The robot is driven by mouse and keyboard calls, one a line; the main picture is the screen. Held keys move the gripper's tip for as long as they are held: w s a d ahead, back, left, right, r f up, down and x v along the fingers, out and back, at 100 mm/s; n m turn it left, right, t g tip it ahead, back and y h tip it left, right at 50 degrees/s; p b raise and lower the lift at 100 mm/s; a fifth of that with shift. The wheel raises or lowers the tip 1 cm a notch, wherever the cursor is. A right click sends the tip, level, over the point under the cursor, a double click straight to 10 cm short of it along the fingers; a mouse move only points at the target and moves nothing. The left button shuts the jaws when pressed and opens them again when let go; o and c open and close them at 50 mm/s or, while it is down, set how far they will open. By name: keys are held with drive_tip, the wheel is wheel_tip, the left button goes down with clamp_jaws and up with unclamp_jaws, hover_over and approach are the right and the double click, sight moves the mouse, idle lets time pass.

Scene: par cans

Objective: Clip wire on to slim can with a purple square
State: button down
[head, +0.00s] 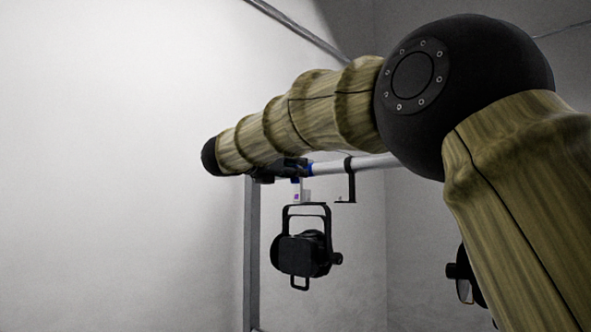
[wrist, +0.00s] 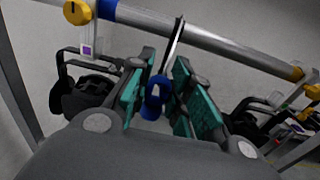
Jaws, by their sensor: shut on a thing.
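In the wrist view my gripper (wrist: 160,85) has its teal fingers closed around a blue clip (wrist: 153,97), just below the metal bar. A thin dark wire or strap (wrist: 175,42) goes over the bar and down toward the fingers; its join to the clip is hidden. A black can (wrist: 88,97) hangs left of my gripper, apart from it. The purple square (wrist: 86,50) is on its pale hanger. In the head view the can (head: 303,254) hangs below my gripper (head: 285,168), with the purple square (head: 296,197) above its yoke.
The metal bar (head: 375,162) runs right from a grey upright post (head: 250,250). A black bracket (head: 350,182) hangs from it. More dark cans (wrist: 255,118) hang at the right in the wrist view. Open space lies left of the post, before a pale wall.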

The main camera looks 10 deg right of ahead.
drive_tip(key=shift+f+b, duration=0.65)
drive_tip(key=shift+b, duration=0.1)
drive_tip(key=shift+w, duration=0.1)
idle(0.4)
drive_tip(key=shift+w+d+f+p, duration=0.1)
drive_tip(key=shift+w+d+p, duration=1.2)
drive_tip(key=shift+w, duration=1.35)
drive_tip(key=shift+w+d+p, duration=0.95)
drive_tip(key=shift+w+p, duration=0.6)
drive_tip(key=shift+w, duration=1.15)
drive_tip(key=shift+w+d+f+p, duration=0.1)
drive_tip(key=shift+w+d+p, duration=1.2)
drive_tip(key=shift+w, duration=1.35)
drive_tip(key=shift+w+a, duration=0.1)
drive_tip(key=shift+w, duration=0.05)
drive_tip(key=shift+f+b, duration=0.35)
drive_tip(key=shift+b, duration=0.15)
